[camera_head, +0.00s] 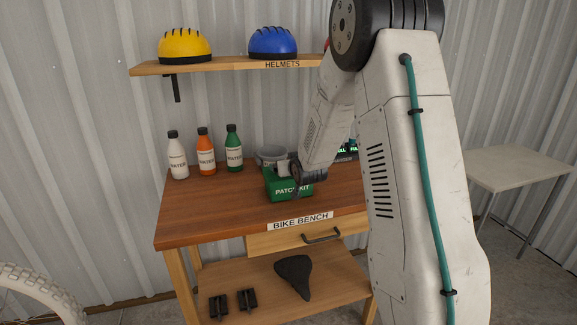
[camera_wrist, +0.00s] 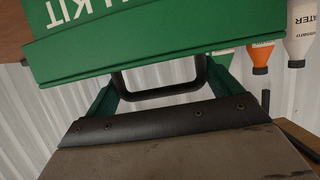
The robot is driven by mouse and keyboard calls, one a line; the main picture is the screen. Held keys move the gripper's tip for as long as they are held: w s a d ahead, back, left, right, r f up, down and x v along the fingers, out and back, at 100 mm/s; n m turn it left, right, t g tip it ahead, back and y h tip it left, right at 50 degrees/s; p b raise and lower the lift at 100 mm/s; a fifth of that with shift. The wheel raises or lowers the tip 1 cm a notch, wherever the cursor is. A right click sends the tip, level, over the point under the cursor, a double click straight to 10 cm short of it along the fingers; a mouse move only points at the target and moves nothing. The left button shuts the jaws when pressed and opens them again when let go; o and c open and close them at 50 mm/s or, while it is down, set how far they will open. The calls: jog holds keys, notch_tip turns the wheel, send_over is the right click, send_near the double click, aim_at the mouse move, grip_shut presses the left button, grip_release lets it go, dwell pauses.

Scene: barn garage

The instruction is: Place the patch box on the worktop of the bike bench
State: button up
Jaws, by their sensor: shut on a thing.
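The patch box (camera_head: 290,188) is green, with white "PATCH KIT" lettering on its front. It is at the worktop (camera_head: 225,208) of the bike bench, right of the bottles. I cannot tell whether its base touches the wood. My gripper (camera_head: 296,172) is at the top of the box and shut on it, with the fingertips partly hidden. In the wrist view the box (camera_wrist: 150,45) fills the top, its lettering upside down, with a dark handle-like loop beside it.
White, orange and green bottles (camera_head: 206,153) stand at the worktop's back left. A grey round container (camera_head: 271,155) is just behind the box. A helmet shelf (camera_head: 220,66) hangs above. The worktop's front left is clear. My arm hides the worktop's right part.

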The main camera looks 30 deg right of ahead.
jog(key=shift+f, duration=0.15)
jog(key=o, duration=0.9)
jog(key=shift+s+r, duration=0.2)
jog(key=shift+r, duration=0.05)
jog(key=s+a+r+n+g+y, duration=0.1)
jog(key=s+a+r+g, duration=0.3)
jog(key=s, duration=1.1)
jog(key=s+a+r+n+g+y, duration=0.1)
jog(key=s+a+r+g, duration=0.3)
jog(key=s+a, duration=0.6)
jog(key=s+a+r+n+g+y, duration=0.1)
jog(key=s+a+r+g, duration=0.2)
jog(key=s, duration=1.7)
jog(key=shift+s+a+r+g+y, duration=0.15)
jog(key=shift+a+r, duration=0.1)
jog(key=shift+a, duration=0.55)
jog(key=shift+w+a+r+g+y, duration=0.1)
jog(key=shift+a+r, duration=0.15)
jog(key=shift+a, duration=0.55)
jog(key=shift+s+a+r+g+y, duration=0.15)
jog(key=shift+a+r, duration=0.1)
jog(key=shift+a, duration=0.55)
